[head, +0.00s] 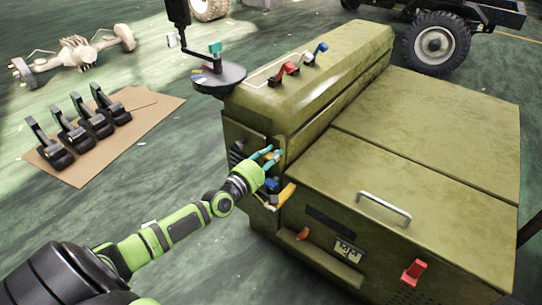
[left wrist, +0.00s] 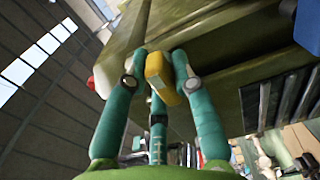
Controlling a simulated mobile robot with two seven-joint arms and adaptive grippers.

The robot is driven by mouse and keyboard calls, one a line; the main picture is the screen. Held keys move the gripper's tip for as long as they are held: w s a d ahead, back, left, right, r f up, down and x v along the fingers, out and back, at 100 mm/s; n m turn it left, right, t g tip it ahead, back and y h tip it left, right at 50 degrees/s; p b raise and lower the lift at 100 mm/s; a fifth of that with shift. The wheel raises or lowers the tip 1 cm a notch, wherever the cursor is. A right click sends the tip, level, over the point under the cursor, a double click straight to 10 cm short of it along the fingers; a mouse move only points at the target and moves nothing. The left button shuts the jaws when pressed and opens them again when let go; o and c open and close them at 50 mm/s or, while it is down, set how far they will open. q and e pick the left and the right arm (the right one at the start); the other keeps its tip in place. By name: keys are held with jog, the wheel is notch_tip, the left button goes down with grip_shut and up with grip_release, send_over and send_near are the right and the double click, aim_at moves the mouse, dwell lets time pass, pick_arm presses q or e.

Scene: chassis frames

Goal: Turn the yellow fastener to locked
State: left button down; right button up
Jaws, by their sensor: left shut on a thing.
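The yellow fastener (left wrist: 158,72) is a small rounded yellow block on the green chassis box, seen between my fingers in the left wrist view. In the head view only a small bit of it (head: 270,156) shows between the teal fingers. My left gripper (head: 267,157) reaches the box's front left face and is shut on the fastener; its fingers also show in the left wrist view (left wrist: 158,90). I cannot tell the fastener's locked or unlocked position from these frames. My right gripper is not in view.
Blue (head: 271,185) and yellow-orange (head: 284,196) handles sit just below my gripper. Red (head: 289,68) and blue (head: 320,48) levers stand on the box's top. A dark round tray (head: 219,80) is close behind. Several black levers lie on cardboard (head: 140,125) at left.

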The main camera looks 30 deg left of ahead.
pick_arm(q)
jog(key=shift+m, duration=0.7)
jog(key=shift+r+m+p, duration=0.1)
jog(key=shift+m+p, duration=0.45)
jog(key=shift+m, duration=0.15)
jog(key=m+p, duration=0.1)
jog(key=m, duration=0.1)
jog(key=shift+d+m, duration=0.1)
jog(key=shift+m, duration=0.3)
jog(key=m+p, duration=0.2)
jog(key=m, duration=0.3)
jog(key=shift+d, duration=0.15)
jog(key=m+p, duration=0.1)
jog(key=m, duration=0.3)
jog(key=shift+f, duration=0.2)
jog(key=shift+f+m, duration=0.1)
jog(key=shift+m, duration=1.5)
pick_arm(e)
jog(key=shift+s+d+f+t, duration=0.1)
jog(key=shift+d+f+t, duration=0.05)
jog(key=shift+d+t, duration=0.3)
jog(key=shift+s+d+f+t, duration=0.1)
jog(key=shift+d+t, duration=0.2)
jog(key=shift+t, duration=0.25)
pick_arm(q)
jog(key=shift+p, duration=0.3)
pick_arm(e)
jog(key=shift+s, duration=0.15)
